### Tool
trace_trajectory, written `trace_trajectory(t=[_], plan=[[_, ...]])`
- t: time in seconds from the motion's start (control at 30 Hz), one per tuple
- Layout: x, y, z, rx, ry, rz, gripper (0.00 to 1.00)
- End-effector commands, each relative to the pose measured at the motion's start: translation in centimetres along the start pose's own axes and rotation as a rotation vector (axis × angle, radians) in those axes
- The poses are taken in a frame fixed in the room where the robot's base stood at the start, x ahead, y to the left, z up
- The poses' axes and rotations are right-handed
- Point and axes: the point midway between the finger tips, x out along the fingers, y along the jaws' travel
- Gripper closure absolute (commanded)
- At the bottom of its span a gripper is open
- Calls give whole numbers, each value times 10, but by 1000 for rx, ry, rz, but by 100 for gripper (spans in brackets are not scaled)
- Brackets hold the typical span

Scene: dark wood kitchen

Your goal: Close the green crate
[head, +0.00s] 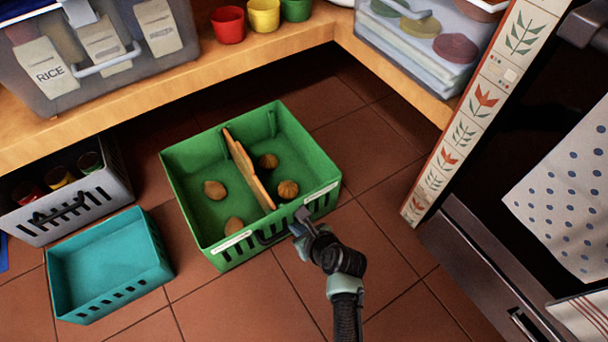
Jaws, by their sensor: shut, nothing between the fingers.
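The green crate (185,183) sits on the tiled floor in the middle of the head view, pulled out in front of the low shelf. A wooden divider (248,168) splits it in two. Several brown, potato-like items (287,189) lie in its two compartments. Its front wall has a dark slotted handle and white labels. My gripper (302,215) is shut and empty at the crate's front wall, right of the handle's middle. I cannot tell whether it touches the wall.
A teal crate (108,262) stands at the front left, and a grey crate (62,212) with jars is partly under the wooden shelf (190,75). A tiled post (470,110) and a dark oven (480,262) bound the right side. Dark floor space lies behind the green crate.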

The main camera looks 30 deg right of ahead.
Motion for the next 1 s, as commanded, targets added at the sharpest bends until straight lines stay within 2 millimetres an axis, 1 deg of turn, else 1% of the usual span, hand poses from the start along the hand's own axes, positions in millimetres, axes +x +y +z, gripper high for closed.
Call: trace_trajectory(t=[0.03, 0.1, 0.3, 0.5, 1.0], plan=[[12, 0, -2, -1, -2, 1, 100], [19, 0, 8, -3, -3, 1, 100], [30, 0, 23, -1, -2, 1, 100], [33, 1, 28, -1, 1, 1, 100], [33, 0, 31, -1, 0, 1, 100]])
